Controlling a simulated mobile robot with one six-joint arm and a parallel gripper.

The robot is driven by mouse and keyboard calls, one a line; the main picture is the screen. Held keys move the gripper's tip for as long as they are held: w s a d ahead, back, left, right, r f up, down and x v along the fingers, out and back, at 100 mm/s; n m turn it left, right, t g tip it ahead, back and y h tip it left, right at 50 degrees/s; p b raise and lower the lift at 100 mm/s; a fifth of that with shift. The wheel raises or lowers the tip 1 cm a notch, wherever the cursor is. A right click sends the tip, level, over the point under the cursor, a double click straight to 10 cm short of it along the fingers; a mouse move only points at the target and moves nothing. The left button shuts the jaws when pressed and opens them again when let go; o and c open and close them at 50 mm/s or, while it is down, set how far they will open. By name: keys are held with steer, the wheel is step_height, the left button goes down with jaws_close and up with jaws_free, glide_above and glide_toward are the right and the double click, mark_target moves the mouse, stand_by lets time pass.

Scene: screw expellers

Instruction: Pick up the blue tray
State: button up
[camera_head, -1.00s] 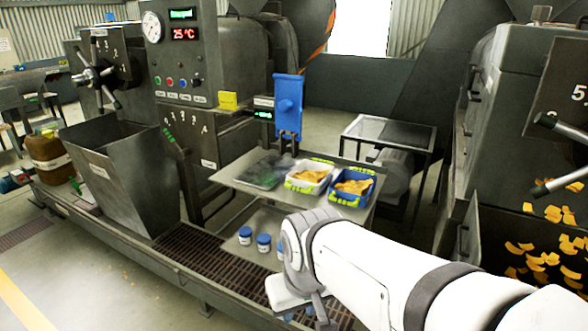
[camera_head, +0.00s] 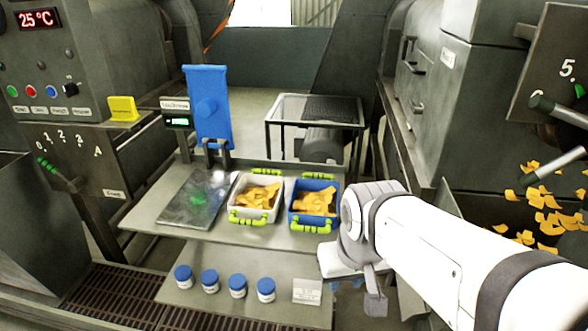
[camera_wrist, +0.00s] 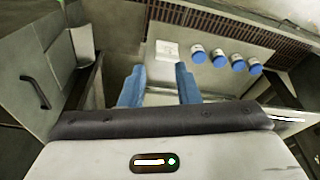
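The blue tray (camera_head: 315,213) is a small open box with yellow-green handles, holding orange-yellow chips. It stands at the right end of the upper metal shelf (camera_head: 150,219), right beside a similar white tray (camera_head: 254,201) of chips. My gripper in the wrist view (camera_wrist: 158,82) shows two blue fingers spread apart with nothing between them. In the head view my wrist is to the right of the blue tray and lower in the picture; its fingers are mostly hidden there. The blue tray is not seen in the wrist view.
A dark flat plate (camera_head: 196,196) lies left of the white tray. A blue upright panel (camera_head: 208,105) stands behind. Several blue-lidded jars (camera_head: 237,285) and a white card (camera_head: 307,290) sit on the lower shelf. Machines stand on both sides; a glass-topped table (camera_head: 316,110) is behind.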

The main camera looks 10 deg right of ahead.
steer(key=m+t+h+p, duration=0.1)
steer(key=m+t+p, duration=0.15)
steer(key=p, duration=0.45)
glide_toward(315, 203)
steer(key=s+d+r, duration=0.1)
steer(key=s+d, duration=0.1)
steer(key=d, duration=0.3)
steer(key=shift+m+g, duration=0.35)
steer(key=shift+m, duration=0.1)
steer(key=shift+d+p+x, duration=0.2)
steer(key=shift+p+x, duration=0.8)
steer(key=shift+x, duration=2.65)
steer(key=shift+w+r, duration=0.1)
steer(key=shift+w, duration=0.1)
steer(key=shift+c, duration=0.6)
jaws_close()
